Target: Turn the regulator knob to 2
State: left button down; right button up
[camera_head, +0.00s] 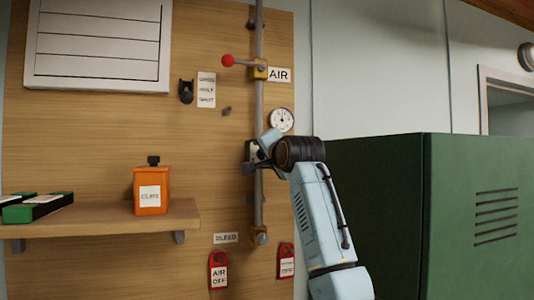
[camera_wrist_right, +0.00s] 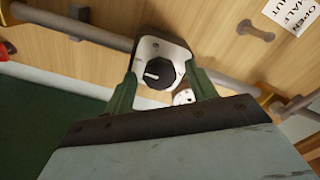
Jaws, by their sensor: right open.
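The regulator shows in the right wrist view as a pale plate with a round black knob (camera_wrist_right: 158,72). The knob has a white pointer mark, which points to the left and slightly down in that view; the numbers on the plate are too small to read. My right gripper (camera_wrist_right: 161,80) is open, its two green fingers on either side of the knob and apart from it. In the head view my right gripper (camera_head: 259,152) is at the vertical pipe and mostly hides the regulator. My left gripper is not in view.
A vertical pipe (camera_head: 259,110) carries a red-tipped lever (camera_head: 228,61) beside an AIR label (camera_head: 279,75). A round gauge (camera_head: 281,120) is just above my right wrist. An orange container (camera_head: 151,190) stands on a wooden shelf (camera_head: 110,222). A green cabinet (camera_head: 376,200) stands at right.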

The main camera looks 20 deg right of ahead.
jog(key=c, duration=1)
